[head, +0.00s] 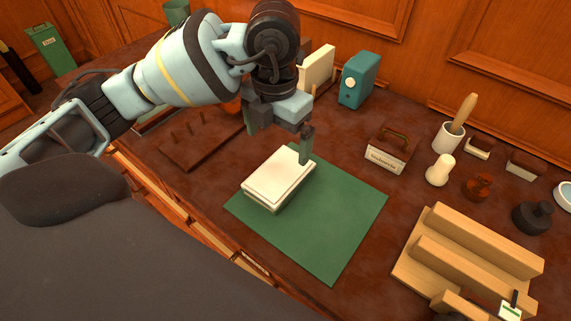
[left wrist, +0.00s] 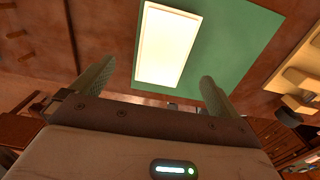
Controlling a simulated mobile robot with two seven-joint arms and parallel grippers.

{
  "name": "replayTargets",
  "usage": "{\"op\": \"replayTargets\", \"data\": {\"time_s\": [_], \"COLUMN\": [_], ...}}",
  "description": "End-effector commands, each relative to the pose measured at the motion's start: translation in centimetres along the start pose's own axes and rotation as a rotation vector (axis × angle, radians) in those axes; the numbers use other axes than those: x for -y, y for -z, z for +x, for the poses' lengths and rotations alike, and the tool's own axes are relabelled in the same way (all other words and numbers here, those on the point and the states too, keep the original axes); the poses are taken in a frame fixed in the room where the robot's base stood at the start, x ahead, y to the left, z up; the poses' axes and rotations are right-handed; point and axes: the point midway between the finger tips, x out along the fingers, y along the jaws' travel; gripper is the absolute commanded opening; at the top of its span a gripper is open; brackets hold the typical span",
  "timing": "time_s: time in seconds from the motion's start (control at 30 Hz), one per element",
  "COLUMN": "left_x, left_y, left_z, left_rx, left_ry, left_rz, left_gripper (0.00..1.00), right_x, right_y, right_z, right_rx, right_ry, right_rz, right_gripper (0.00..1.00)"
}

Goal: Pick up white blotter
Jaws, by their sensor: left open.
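The white blotter (head: 277,176), a flat cream-white block with a stepped edge, lies on the left part of a green mat (head: 334,232). In the left wrist view the blotter (left wrist: 164,45) shows as a bright rectangle on the green mat (left wrist: 232,50), beyond and between the two fingers. My left gripper (head: 279,146) is above the blotter's far end, with its fingers apart and nothing between them. The left wrist view also shows the open gripper (left wrist: 155,80). One finger reaches down close to the blotter's far right corner; I cannot tell whether it touches. My right gripper is out of view.
A wooden stepped rack (head: 468,262) stands right of the mat. A labelled box with a handle (head: 390,150), a white cup with a wooden tool (head: 449,136) and a teal box (head: 359,80) stand behind. A brown pegged board (head: 200,140) lies left. The mat's right part is clear.

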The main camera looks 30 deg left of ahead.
Motion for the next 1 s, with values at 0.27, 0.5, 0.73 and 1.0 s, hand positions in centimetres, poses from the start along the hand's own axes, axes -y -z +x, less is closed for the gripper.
{"op": "replayTargets", "data": {"time_s": [0.27,0.5,0.73,1.0], "left_x": [0.1,0.2,0.7,0.7], "left_y": [0.1,0.1,0.3,0.2], "left_z": [2.3,3.0,6.1,7.9], "left_rx": [-0.004,-0.002,-0.004,-0.001], "left_ry": [0.002,0.002,0.003,0.004], "left_rz": [0.002,0.002,0.002,0.002], "left_gripper": [1.0,1.0,1.0,1.0], "right_x": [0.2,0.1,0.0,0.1], "right_y": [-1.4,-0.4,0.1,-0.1], "right_z": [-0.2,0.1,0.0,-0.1], "right_rx": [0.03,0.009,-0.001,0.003], "right_ry": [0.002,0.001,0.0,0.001], "right_rz": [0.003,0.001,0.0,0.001], "right_gripper": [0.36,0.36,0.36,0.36]}}
